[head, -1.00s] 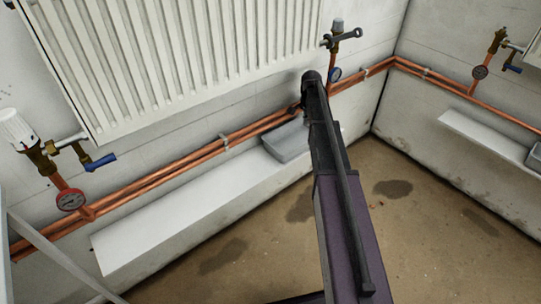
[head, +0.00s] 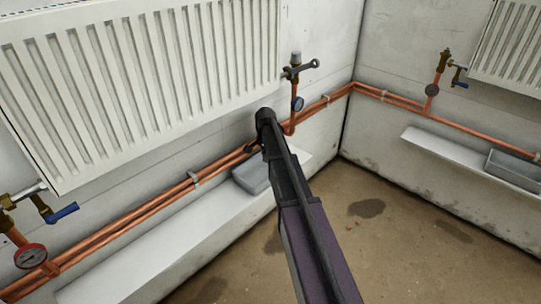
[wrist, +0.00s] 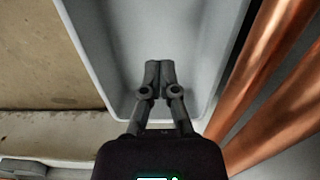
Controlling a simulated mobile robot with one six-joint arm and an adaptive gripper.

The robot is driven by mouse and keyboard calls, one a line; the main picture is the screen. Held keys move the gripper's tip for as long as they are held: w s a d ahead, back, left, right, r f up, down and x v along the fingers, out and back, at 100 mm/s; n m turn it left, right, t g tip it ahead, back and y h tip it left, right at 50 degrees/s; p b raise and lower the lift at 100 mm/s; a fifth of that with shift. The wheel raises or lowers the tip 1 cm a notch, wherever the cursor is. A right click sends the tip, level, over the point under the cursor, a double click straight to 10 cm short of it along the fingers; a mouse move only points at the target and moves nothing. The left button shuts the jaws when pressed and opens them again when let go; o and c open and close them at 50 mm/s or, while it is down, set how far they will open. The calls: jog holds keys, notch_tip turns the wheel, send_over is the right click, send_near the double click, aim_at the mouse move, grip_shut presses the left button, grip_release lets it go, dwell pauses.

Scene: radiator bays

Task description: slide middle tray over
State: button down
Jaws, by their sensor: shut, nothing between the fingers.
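A shallow grey tray (head: 252,178) lies on the white ledge (head: 165,250) under the large radiator, near the ledge's right end. My arm hides its right part. In the wrist view the tray (wrist: 85,50) fills the upper middle, with its rounded near end toward me. My gripper (wrist: 159,67) is shut and empty, its fingertips together over the tray's inside near that end. I cannot tell whether they touch the tray. A second grey tray (head: 513,168) lies on the ledge of the right wall, cut off by the picture edge.
Copper pipes (head: 125,225) run along the wall just behind the tray, and close on the right in the wrist view (wrist: 270,90). The brown floor (head: 400,240) is open on the right.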

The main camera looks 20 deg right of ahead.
aim_at(256, 180)
jog(key=s+a, duration=0.2)
jog(key=a, duration=0.2)
jog(key=s+a, duration=0.3)
jog(key=a, duration=0.2)
jog(key=s+a, duration=0.2)
jog(key=a, duration=0.3)
jog(key=shift+s, duration=0.3)
jog(key=shift+w+f+b, duration=0.1)
jog(key=shift+f+b, duration=0.4)
notch_tip(256, 180, down, 4)
jog(key=b, duration=0.4)
jog(key=shift+d+f, duration=0.1)
jog(key=shift+f, duration=0.05)
jog(key=shift+w+d, duration=0.2)
jog(key=shift+d, duration=0.2)
jog(key=shift+w+d, duration=0.1)
jog(key=w+d, duration=0.1)
jog(key=d, duration=0.1)
jog(key=w+d, duration=0.1)
jog(key=d, duration=0.2)
jog(key=w+d, duration=0.2)
jog(key=shift+d, duration=0.2)
jog(key=shift+s, duration=0.1)
